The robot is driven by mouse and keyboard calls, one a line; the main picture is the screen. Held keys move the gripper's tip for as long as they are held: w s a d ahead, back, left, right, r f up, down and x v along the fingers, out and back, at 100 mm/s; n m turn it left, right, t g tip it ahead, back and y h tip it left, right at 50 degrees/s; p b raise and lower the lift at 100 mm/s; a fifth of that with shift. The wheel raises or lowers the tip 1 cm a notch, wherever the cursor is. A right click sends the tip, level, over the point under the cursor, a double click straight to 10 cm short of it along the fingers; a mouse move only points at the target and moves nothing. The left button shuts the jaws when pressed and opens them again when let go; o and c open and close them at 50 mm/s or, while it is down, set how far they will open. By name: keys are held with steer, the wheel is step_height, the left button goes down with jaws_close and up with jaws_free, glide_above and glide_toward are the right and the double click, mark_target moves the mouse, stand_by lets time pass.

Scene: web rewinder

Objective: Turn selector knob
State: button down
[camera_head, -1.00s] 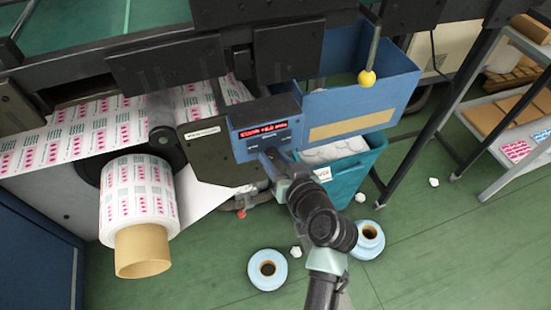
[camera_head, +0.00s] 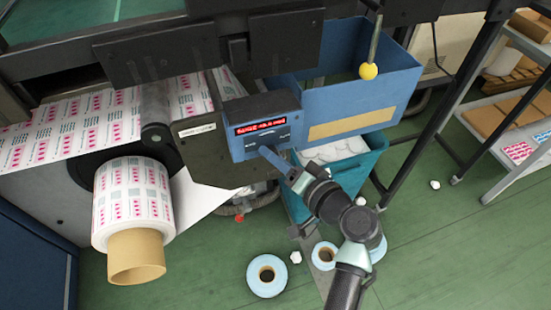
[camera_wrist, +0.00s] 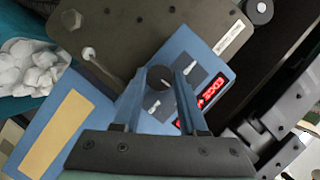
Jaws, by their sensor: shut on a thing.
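The blue control box (camera_head: 245,112) with a red lit display (camera_head: 260,127) stands at the machine's front, in the middle of the head view. In the wrist view, a round dark selector knob (camera_wrist: 160,79) stands on the blue panel (camera_wrist: 141,108), with dark labels with white marks beside it. My gripper (camera_wrist: 165,75) is shut on the knob, one finger on each side. In the head view my gripper (camera_head: 268,154) reaches the box face just under the display, and the knob is hidden there. The display (camera_wrist: 211,90) is partly visible in the wrist view.
A printed label roll (camera_head: 130,195) on a cardboard core is at left. A blue bin (camera_head: 345,85) and a teal bin (camera_head: 365,170) with white waste stand right of the box. Tape rolls (camera_head: 267,276) lie on the floor.

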steer(key=shift+w+r, duration=0.1)
stand_by(0.5)
steer(key=shift+c, duration=2.2)
jaws_free()
steer(key=v, duration=1.3)
steer(key=shift+f+b, duration=0.2)
steer(key=shift+b, duration=0.15)
steer(key=shift+d, duration=0.1)
